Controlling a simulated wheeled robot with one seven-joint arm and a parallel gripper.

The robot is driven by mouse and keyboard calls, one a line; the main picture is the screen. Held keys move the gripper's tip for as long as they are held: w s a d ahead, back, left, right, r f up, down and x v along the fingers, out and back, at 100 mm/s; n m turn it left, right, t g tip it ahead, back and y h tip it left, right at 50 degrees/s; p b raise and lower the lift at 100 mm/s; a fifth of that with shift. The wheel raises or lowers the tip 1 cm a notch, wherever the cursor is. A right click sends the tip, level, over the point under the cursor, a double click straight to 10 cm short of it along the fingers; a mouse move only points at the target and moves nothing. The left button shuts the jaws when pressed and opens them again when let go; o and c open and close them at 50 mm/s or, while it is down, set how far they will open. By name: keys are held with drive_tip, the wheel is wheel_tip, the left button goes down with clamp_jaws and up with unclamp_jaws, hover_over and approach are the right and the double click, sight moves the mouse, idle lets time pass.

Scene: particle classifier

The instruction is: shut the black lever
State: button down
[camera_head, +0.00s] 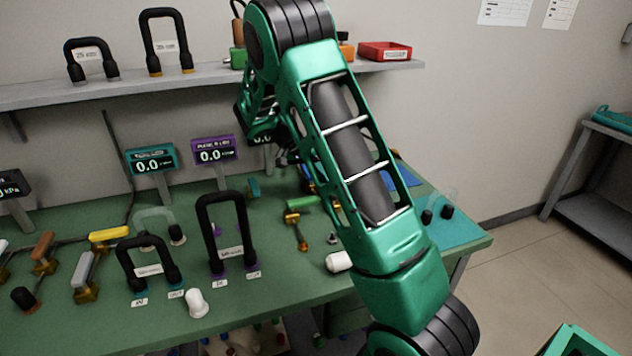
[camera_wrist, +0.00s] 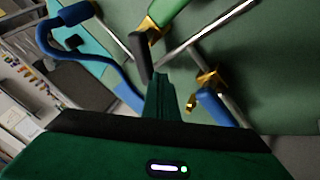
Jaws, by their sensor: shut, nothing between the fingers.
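A black lever handle (camera_wrist: 141,58) shows in the wrist view, just left of my fingertips. Its upper end lies close to a brass fitting (camera_wrist: 150,27). My gripper (camera_wrist: 161,80) is shut with nothing between its fingers. Its tips are right beside the black handle, and I cannot tell whether they touch it. In the head view my arm hides the gripper and this spot. Another black handle (camera_head: 24,298) stands at the far left of the bench in the head view. I cannot tell which of the two the task means.
A green handle (camera_wrist: 170,10), a blue handle (camera_wrist: 213,107) and metal pipes are close around my gripper. A curved blue hose (camera_wrist: 100,62) runs at the left. On the green bench (camera_head: 270,298) stand black loop tubes, several coloured levers and small displays. A shelf (camera_head: 110,88) hangs above.

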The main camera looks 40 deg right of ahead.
drive_tip(key=d+m+g, duration=0.1)
drive_tip(key=m, duration=0.1)
drive_tip(key=s+m+g+y, duration=0.1)
drive_tip(key=d+m+y, duration=0.1)
drive_tip(key=m, duration=0.1)
drive_tip(key=shift+s+d+m+g, duration=0.3)
drive_tip(key=shift+g, duration=0.1)
drive_tip(key=shift+s+d+m+g+y, duration=0.3)
drive_tip(key=shift+s+m+y, duration=0.2)
drive_tip(key=shift+m, duration=0.45)
drive_tip(key=shift+s+d+m+g+y, duration=0.15)
drive_tip(key=shift+s+m+g+y, duration=0.35)
drive_tip(key=shift+m, duration=0.45)
drive_tip(key=shift+w, duration=0.1)
